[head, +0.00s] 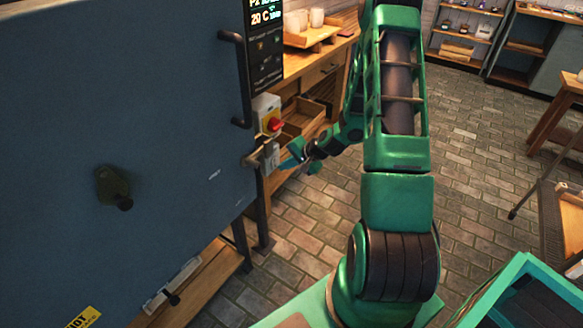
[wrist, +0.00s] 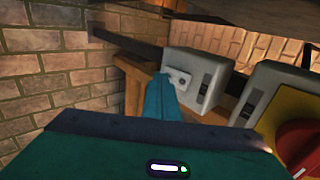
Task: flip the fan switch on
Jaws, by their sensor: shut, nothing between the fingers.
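A small grey switch box (head: 270,157) is mounted low on the right edge of the blue-grey kiln-like cabinet in the head view. The wrist view shows a grey box with a pale switch plate (wrist: 178,79) on its face, which looks like the fan switch; I see no label. My gripper (head: 289,160) is just right of the box in the head view. In the wrist view its green closed fingers (wrist: 162,82) point at the box, their tips close to the left edge of the switch plate. I cannot tell whether they touch it. The gripper is empty.
A box with a red knob (head: 274,125) on yellow sits just above the grey box; the knob (wrist: 301,148) is at lower right in the wrist view. Wooden drawers (head: 303,115) stand behind.

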